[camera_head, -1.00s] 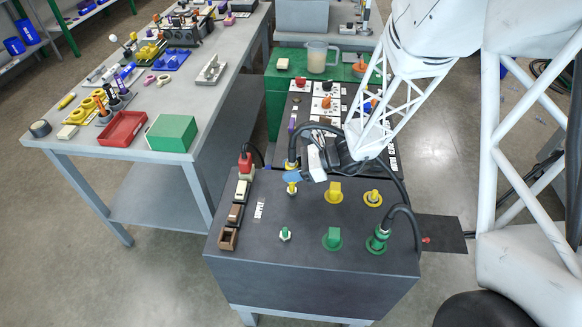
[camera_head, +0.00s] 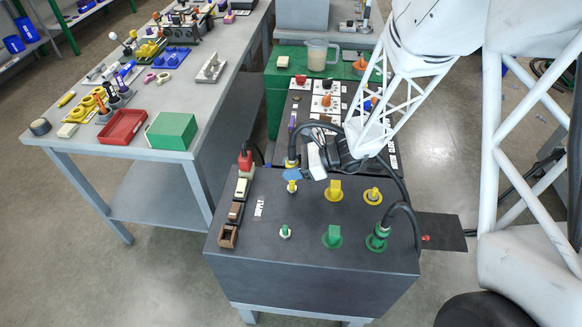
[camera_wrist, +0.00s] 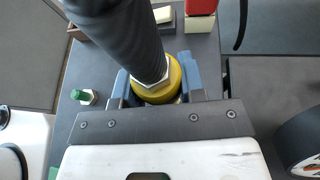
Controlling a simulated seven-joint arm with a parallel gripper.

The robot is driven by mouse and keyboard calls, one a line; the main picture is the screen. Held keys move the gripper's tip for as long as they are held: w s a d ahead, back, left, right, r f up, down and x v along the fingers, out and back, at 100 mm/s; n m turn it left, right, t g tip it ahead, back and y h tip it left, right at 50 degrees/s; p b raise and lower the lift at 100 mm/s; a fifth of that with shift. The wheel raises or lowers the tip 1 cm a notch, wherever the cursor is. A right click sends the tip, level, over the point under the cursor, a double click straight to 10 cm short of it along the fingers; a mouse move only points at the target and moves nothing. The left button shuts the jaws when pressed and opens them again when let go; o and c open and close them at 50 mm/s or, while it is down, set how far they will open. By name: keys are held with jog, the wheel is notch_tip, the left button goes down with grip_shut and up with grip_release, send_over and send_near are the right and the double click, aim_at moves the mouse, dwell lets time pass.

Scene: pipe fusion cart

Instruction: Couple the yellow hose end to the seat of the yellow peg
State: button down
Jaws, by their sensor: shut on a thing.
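My gripper (camera_head: 291,174) has blue fingers, shut on the yellow hose end (camera_head: 291,163) at the cart's back left. In the wrist view the hose end (camera_wrist: 158,90) is a yellow collar with a pale hex, between both fingers (camera_wrist: 155,84). A thick black hose (camera_wrist: 128,38) rises from it. A small yellow peg with a pale base (camera_head: 292,187) shows just below the fingers in the head view. Whether the hose end touches it is hidden. A yellow block-shaped fitting (camera_head: 335,189) and a round yellow seat with a stub (camera_head: 372,196) stand to the right, both uncovered.
On the dark cart top (camera_head: 300,265) are a small green peg (camera_head: 285,231), a green block fitting (camera_head: 332,236) and a green hose end (camera_head: 377,239) on its place. Brown and cream blocks and a red-topped plug (camera_head: 245,160) line the left edge. A workbench stands left.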

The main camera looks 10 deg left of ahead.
jog(key=shift+f, duration=2.2)
dwell(0.6)
jog(key=c, duration=0.6)
grip_release()
jog(key=shift+v, duration=3.95)
jog(key=shift+s+d+r+n, duration=0.15)
jog(key=shift+s+r+n, duration=0.2)
jog(key=shift+r, duration=0.25)
jog(key=s+d+r+n+t+h, duration=0.1)
jog(key=s+d+r+n+h, duration=0.3)
jog(key=s+d+r+n, duration=0.1)
jog(key=s+d+r+n+t+h, duration=0.1)
jog(key=s+d+r+n+h, duration=0.4)
jog(key=s+r, duration=0.5)
jog(key=s+d+r+n+t+h, duration=0.2)
jog(key=s+d+r+n+h, duration=0.2)
jog(key=s+d+r, duration=0.3)
jog(key=shift+s+d+r+n+h, duration=0.15)
jog(key=shift+d+r+n, duration=0.15)
jog(key=shift+r+n, duration=0.15)
jog(key=shift+s+d+r+n+h, duration=0.2)
jog(key=shift+d+r+n, duration=0.1)
jog(key=shift+r+n, duration=0.15)
jog(key=shift+r, duration=0.1)
